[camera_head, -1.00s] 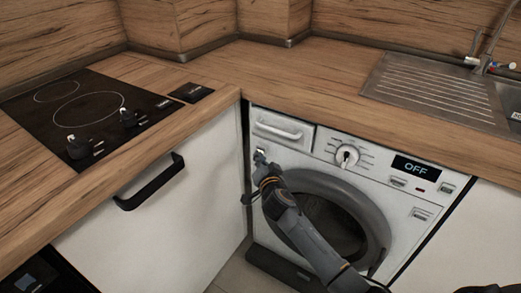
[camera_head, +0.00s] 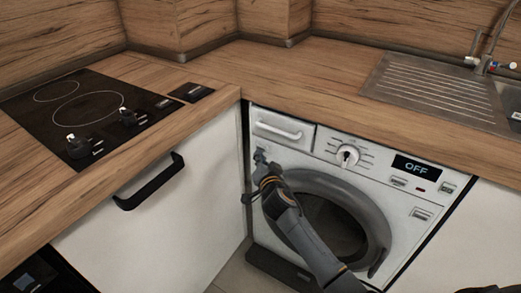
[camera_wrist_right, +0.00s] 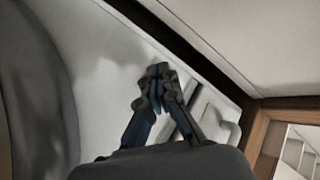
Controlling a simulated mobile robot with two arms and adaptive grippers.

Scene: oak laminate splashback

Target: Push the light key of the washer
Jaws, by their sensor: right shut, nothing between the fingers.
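The washer (camera_head: 285,158) stands under the worktop, its round door at lower centre and its display (camera_head: 416,168) reading OFF. Several small keys sit around the display, among them a key to its lower left (camera_head: 398,182), one to its right (camera_head: 447,188) and one below (camera_head: 421,213). Their markings are too small to tell which is the light key. My right gripper (camera_head: 260,157) is shut and empty, at the washer's front just below the detergent drawer (camera_head: 283,131). In the right wrist view my gripper (camera_wrist_right: 158,85) shows closed fingertips near the white front; contact cannot be told.
A round dial (camera_head: 347,155) sticks out between the drawer and the display. The worktop (camera_head: 290,68) overhangs above. A white cabinet with a black handle (camera_head: 150,182) stands close on the left. A hob (camera_head: 85,115) and a sink drainer (camera_head: 430,88) lie on top.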

